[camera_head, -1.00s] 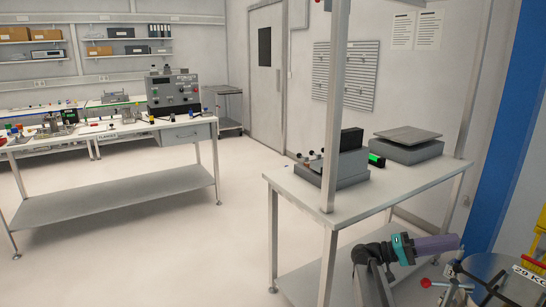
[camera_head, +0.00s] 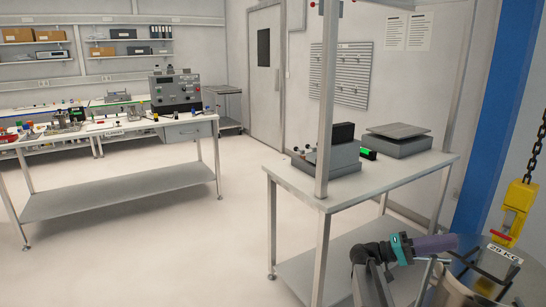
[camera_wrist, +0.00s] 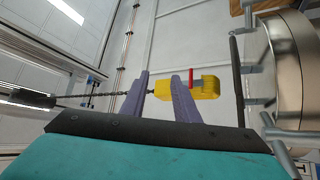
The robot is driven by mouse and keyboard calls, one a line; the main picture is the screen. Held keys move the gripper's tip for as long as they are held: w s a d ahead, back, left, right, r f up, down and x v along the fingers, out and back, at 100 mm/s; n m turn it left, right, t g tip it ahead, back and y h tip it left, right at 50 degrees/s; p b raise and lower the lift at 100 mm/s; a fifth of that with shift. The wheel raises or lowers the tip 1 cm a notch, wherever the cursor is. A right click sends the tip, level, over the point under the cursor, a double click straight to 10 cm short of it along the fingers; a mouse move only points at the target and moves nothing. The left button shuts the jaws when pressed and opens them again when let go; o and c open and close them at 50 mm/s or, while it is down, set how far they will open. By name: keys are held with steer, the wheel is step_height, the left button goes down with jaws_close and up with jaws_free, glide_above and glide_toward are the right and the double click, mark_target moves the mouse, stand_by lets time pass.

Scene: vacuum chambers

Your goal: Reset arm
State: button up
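My gripper (camera_head: 452,241) shows in the head view at the lower right, as a purple end on a teal wrist. It points right, close to the metal drum (camera_head: 470,285) in the picture. In the wrist view, my gripper (camera_wrist: 160,84) has two purple fingers standing apart. Nothing is held between them. The yellow hoist hook block (camera_wrist: 196,88) and its chain show behind the fingers, apart from them. The arm is bent low at the front of the right bench.
A yellow hoist block (camera_head: 518,208) hangs on a chain at the right. A drum with a "29 KG" label (camera_head: 505,254) stands below it. A metal bench (camera_head: 395,178) with a scale (camera_head: 400,140) stands ahead. A long bench (camera_head: 110,132) is at left, with clear floor between.

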steer(key=s+a+f+n+t+y+p, duration=0.1)
steer(key=s+a+f+n+y+p, duration=0.2)
steer(key=s+f, duration=0.7)
steer(key=s+a+f+n+t+y+p, duration=0.1)
steer(key=s+a+f+n+y, duration=0.25)
steer(key=f, duration=1.25)
steer(key=s+a+f+n+t+y+p, duration=0.1)
steer(key=s+a+f+n+y+p, duration=0.2)
steer(key=s+f, duration=0.7)
steer(key=s+a+f+g+y, duration=0.2)
steer(key=s+a+f+y, duration=0.4)
steer(key=s+a+f, duration=0.5)
steer(key=a+f+t+y, duration=0.1)
steer(key=a+f+y, duration=0.4)
steer(key=a, duration=0.7)
steer(key=shift+w+f+m+y, duration=0.2)
steer(key=shift+f+m+y, duration=0.15)
steer(key=shift+y, duration=0.1)
